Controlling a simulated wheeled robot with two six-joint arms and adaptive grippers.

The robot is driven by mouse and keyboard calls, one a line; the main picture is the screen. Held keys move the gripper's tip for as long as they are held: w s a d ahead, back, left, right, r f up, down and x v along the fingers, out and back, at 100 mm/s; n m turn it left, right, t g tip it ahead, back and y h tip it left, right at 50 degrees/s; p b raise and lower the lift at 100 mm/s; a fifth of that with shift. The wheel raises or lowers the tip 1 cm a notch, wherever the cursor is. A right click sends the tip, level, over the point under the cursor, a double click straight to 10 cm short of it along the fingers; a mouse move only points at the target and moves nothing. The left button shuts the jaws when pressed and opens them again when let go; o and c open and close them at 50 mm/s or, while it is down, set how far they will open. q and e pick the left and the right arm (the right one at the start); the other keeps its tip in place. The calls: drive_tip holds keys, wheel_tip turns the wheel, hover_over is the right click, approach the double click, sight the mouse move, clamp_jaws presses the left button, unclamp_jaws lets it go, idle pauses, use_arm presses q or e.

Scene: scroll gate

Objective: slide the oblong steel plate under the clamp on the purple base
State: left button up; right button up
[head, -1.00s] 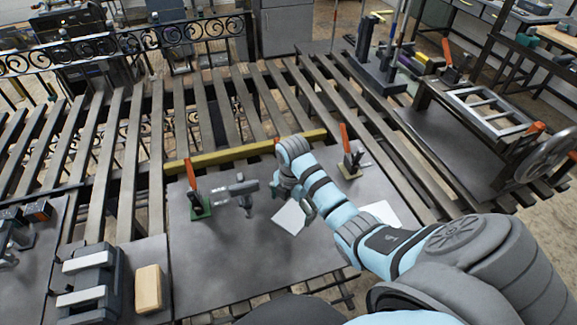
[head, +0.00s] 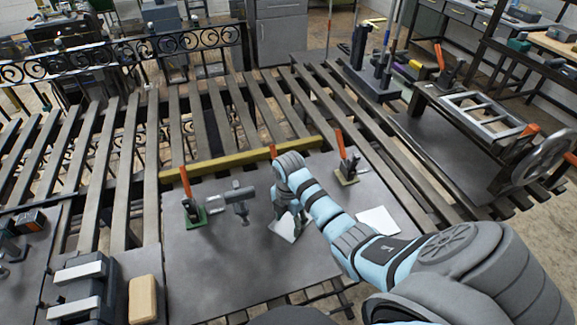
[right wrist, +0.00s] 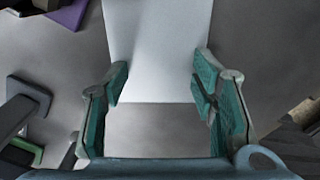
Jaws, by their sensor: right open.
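An oblong pale steel plate (head: 287,229) lies on the grey bench top, partly covered by my right gripper in the head view. My right gripper (head: 291,212) is over it. In the right wrist view the right gripper (right wrist: 160,85) is open, its teal pads on either side of the plate (right wrist: 157,45); I cannot tell whether they touch it. The plate's near edge lies between the fingers. The purple base (right wrist: 70,12) shows at the upper left of the wrist view. In the head view my arm hides it; an orange handle tip (head: 273,151) shows behind the arm.
A clamp on a green base (head: 193,212) and a grey fixture (head: 234,199) stand left of the gripper. A clamp on a yellowish base (head: 346,172) and a second pale plate (head: 378,220) are to the right. A yellow bar (head: 240,158) runs behind.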

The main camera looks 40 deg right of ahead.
sight(292, 216)
drive_tip(key=shift+s+a, duration=0.15)
drive_tip(key=shift+s, duration=0.05)
clamp_jaws()
drive_tip(key=shift+w+f, duration=0.15)
drive_tip(key=shift+w, duration=0.1)
drive_tip(key=shift+d, duration=0.4)
drive_tip(key=shift+w+d, duration=0.4)
drive_tip(key=shift+w, duration=0.1)
drive_tip(key=shift+d, duration=0.2)
drive_tip(key=shift+w+d, duration=0.1)
drive_tip(key=shift+d, duration=0.35)
drive_tip(key=shift+w+r, duration=0.2)
drive_tip(key=shift+r, duration=0.1)
